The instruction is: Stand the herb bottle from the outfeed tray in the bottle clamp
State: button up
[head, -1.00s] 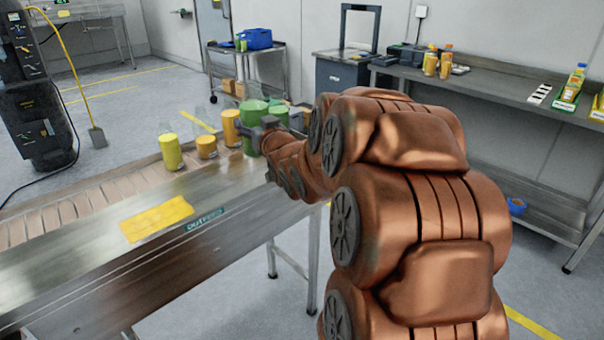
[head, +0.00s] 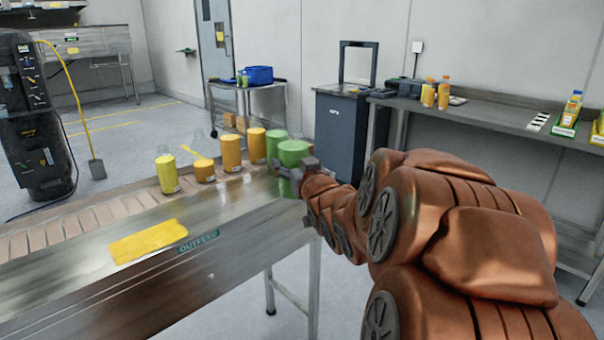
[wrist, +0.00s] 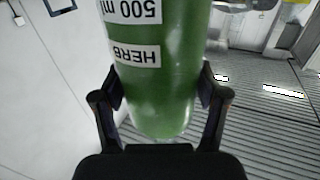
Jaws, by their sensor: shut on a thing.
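My gripper (head: 292,170) is shut on a green herb bottle (head: 292,153) at the far right end of the outfeed (head: 85,285). In the wrist view, the herb bottle (wrist: 160,85) sits between both fingers of my gripper (wrist: 160,110). Its "HERB" and "500 ml" labels show upside down there. Another green bottle (head: 275,146) stands just left of it in the head view. Whether the held bottle touches the surface below is unclear. I cannot make out the bottle clamp in either view.
Orange bottles (head: 231,153) and a yellow bottle (head: 166,173) stand in a row left of the green ones. A yellow sheet (head: 148,242) lies on the outfeed. A cart (head: 250,88) and a long bench (head: 490,118) stand behind.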

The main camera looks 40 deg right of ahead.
jog(key=shift+w+d+r+p, duration=0.25)
jog(key=shift+w+d+p, duration=0.8)
jog(key=shift+p, duration=0.75)
jog(key=shift+w+d+f+p, duration=0.85)
jog(key=shift+w+d+p, duration=0.35)
jog(key=shift+d, duration=0.5)
jog(key=shift+w+d+f+p, duration=0.8)
jog(key=shift+w+d+p, duration=0.45)
jog(key=shift+d, duration=0.5)
jog(key=shift+w+d+f+p, duration=0.95)
jog(key=shift+w+d, duration=0.4)
jog(key=shift+d, duration=0.35)
jog(key=shift+f, duration=0.1)
jog(key=o, duration=1.7)
